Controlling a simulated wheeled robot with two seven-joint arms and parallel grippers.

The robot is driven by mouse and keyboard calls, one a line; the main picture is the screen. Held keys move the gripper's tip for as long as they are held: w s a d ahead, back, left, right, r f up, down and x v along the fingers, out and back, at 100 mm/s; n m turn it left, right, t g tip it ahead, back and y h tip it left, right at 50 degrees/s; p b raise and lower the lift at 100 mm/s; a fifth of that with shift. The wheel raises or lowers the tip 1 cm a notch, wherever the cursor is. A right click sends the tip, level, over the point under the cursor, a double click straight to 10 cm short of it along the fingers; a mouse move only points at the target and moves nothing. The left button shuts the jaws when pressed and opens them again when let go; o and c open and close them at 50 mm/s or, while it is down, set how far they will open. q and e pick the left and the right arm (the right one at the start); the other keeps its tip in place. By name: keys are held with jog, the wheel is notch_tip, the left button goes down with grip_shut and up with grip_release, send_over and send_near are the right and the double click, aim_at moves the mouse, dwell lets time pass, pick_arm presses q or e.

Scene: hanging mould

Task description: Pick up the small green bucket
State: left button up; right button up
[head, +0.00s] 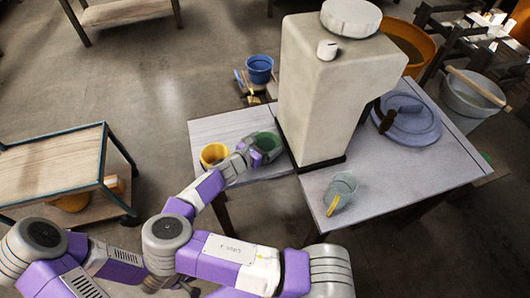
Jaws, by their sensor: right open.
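The small green bucket (268,141) stands on the table, close to the left side of the large pale mould. My right gripper (256,151) is at the near-left side of this bucket, with its jaws open. The fingers overlap the bucket's near side in the picture, so I cannot tell whether they touch it. The lower part of the bucket is partly hidden by the gripper. My left gripper is not in view.
A yellow bucket (212,154) stands left of my right gripper. The tall pale mould (318,90) blocks the right. A grey-green container (341,188) with a yellow-handled tool stands at the front. A blue bucket (259,68) is behind. A cart (55,165) is at left.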

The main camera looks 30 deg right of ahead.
jog(key=shift+r, duration=0.1)
jog(key=c, duration=0.9)
